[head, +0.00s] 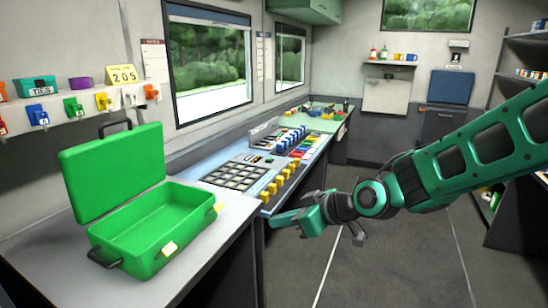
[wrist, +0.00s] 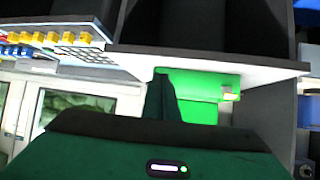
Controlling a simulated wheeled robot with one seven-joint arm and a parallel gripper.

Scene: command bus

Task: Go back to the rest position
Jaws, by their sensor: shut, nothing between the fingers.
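My gripper (head: 275,219) is at the end of my green arm, in the middle of the head view. It is in the air beside the front edge of the counter and the control panel, to the right of the green case. It is shut and holds nothing. In the wrist view the shut fingers (wrist: 162,97) stand in front of the green case (wrist: 198,92), apart from it as far as I can tell. In the head view the case (head: 182,210) is open and empty on the light counter (head: 215,246), with its lid raised.
The control panel (head: 243,174) with yellow, red and blue controls runs along the left wall under the windows. A shelf (head: 75,118) with keys and small items is above the case. Dark shelving (head: 523,60) stands at the right. The floor (head: 385,270) in the middle is clear.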

